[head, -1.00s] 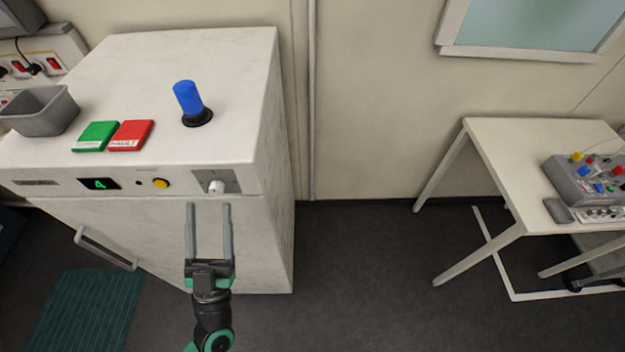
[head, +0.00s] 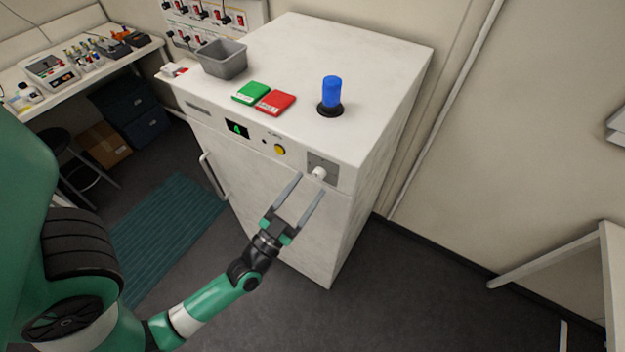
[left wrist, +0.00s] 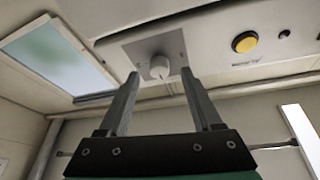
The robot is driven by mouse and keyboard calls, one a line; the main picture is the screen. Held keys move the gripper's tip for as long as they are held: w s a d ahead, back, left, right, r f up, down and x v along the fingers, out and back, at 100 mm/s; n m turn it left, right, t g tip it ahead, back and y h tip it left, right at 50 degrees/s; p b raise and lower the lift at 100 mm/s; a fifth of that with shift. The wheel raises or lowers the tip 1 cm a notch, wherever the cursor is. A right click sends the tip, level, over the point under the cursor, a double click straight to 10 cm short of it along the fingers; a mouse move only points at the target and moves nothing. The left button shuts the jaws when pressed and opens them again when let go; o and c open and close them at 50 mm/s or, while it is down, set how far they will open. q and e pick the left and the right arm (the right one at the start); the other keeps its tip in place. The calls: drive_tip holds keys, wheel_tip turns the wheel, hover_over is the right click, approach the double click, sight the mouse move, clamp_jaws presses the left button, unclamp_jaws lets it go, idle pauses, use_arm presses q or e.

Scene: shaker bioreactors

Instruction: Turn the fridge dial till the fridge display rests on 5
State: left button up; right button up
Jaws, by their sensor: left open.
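The white fridge dial (head: 319,173) sits on a grey plate at the right end of the fridge's front panel. In the left wrist view the dial (left wrist: 159,66) shows between and beyond my fingers. The fridge display (head: 237,129) is a small dark window with a green digit, which looked like 4 a second ago and is too small to read surely now. My left gripper (head: 306,192) is open, its fingertips just below and in front of the dial, one toward each side. I cannot tell if they touch it. My right gripper is out of view.
A yellow button (head: 279,149) sits on the panel left of the dial. On the fridge top stand a grey bin (head: 222,60), a green block (head: 250,92), a red block (head: 275,102) and a blue cylinder (head: 332,91) on a black base. The fridge door handle (head: 213,176) juts out at the left.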

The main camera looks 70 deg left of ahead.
sight(319, 174)
use_arm(q)
drive_tip(key=shift+x, duration=1.25)
clamp_jaws()
